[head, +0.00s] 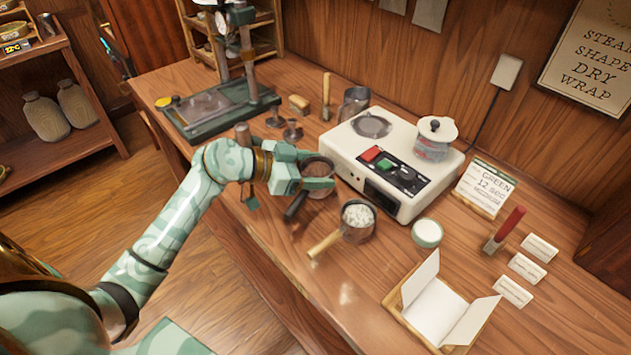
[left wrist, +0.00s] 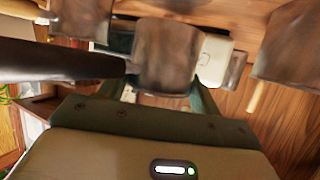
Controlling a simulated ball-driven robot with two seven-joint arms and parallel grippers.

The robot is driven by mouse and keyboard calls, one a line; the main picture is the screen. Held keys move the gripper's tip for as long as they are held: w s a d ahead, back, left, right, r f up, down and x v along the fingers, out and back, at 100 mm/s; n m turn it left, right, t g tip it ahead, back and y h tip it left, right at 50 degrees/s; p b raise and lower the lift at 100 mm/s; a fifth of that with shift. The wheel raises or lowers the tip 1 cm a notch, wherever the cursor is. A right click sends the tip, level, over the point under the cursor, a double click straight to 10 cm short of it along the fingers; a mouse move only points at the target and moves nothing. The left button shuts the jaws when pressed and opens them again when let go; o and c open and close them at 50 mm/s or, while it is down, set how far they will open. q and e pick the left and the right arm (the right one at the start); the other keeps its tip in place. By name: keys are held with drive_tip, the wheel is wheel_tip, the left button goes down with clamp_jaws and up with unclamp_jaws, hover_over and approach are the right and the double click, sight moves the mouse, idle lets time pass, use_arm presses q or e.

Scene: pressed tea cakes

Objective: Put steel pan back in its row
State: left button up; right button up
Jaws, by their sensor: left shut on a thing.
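The steel pan (head: 318,166), a small round pan with a dark handle (head: 295,206), is between the fingers of my left gripper (head: 318,180), which is shut on it. It sits in front of the white machine's left corner. In the left wrist view the pan (left wrist: 165,55) fills the space between the fingertips (left wrist: 160,88), its dark handle running to the left. I cannot tell whether its base touches the table. A similar pan with a wooden handle (head: 357,215), holding white pieces, stands just right of it. A steel jug (head: 354,101) stands behind. My right gripper is not in view.
The white machine (head: 393,150) with red and green buttons carries a lidded pot (head: 436,138). A white-filled bowl (head: 426,233) and folded white paper in a wooden tray (head: 397,312) lie to the right. A green press (head: 215,104) stands at back left. The table's front edge is close by.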

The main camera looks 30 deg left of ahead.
use_arm(q)
wheel_tip(320, 180, down, 4)
drive_tip(key=shift+r+b, duration=0.25)
drive_tip(key=shift+b, duration=0.65)
drive_tip(key=shift+r, duration=0.25)
drive_tip(key=shift+f, duration=0.1)
drive_tip(key=o, duration=1.2)
drive_tip(key=shift+c, duration=0.2)
drive_tip(key=p+v, duration=0.4)
drive_tip(key=v, duration=0.8)
